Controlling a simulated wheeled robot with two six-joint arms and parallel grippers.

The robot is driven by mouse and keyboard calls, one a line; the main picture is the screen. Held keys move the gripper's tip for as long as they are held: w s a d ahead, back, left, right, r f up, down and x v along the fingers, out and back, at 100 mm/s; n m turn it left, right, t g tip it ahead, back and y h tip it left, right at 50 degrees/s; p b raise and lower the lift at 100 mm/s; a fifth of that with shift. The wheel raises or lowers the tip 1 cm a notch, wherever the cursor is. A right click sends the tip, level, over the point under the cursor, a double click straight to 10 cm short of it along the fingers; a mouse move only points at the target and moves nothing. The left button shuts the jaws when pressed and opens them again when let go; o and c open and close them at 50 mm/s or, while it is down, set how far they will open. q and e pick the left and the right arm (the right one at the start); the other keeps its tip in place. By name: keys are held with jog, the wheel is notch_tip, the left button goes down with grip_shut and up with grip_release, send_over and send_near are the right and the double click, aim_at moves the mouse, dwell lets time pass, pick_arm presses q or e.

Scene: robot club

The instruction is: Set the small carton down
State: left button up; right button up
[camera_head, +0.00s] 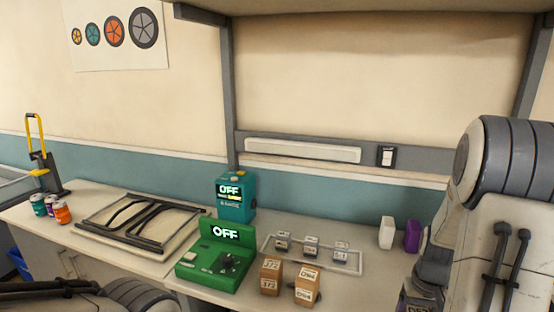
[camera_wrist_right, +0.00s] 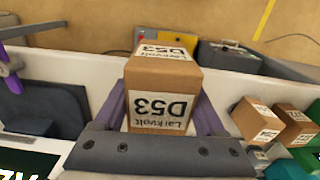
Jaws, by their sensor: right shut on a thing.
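A small brown carton (camera_wrist_right: 160,98) with a white label reading D53 is held between the purple fingers of my right gripper (camera_wrist_right: 163,108) in the right wrist view. The fingers are shut on its two sides. In the head view the carton is mostly hidden at the bottom edge, below the dark wrist of my right arm (camera_head: 432,272). I cannot tell whether its underside touches anything. My left arm shows only as a link at the lower left of the head view; its gripper is out of view.
Two other cartons (camera_head: 271,277) (camera_head: 307,286) stand at the bench's front, beside a green OFF device (camera_head: 205,270). Behind them is a wire-edged tray (camera_head: 352,268) with several small blocks. White (camera_head: 387,233) and purple (camera_head: 412,237) containers stand at the right. Bench between tray and containers is clear.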

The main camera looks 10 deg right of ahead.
jog(key=w+a+f+n, duration=0.2)
jog(key=a+f, duration=0.1)
jog(key=a, duration=0.4)
jog(key=w+a+f+n, duration=0.2)
jog(key=w+a+f, duration=0.1)
jog(key=a, duration=0.5)
jog(key=w+a+f+n, duration=0.1)
jog(key=w+a+f, duration=0.2)
jog(key=a, duration=0.4)
jog(key=shift+a+f+n, duration=0.35)
jog(key=shift+f+n, duration=0.05)
jog(key=shift+f, duration=0.2)
jog(key=shift+w, duration=0.1)
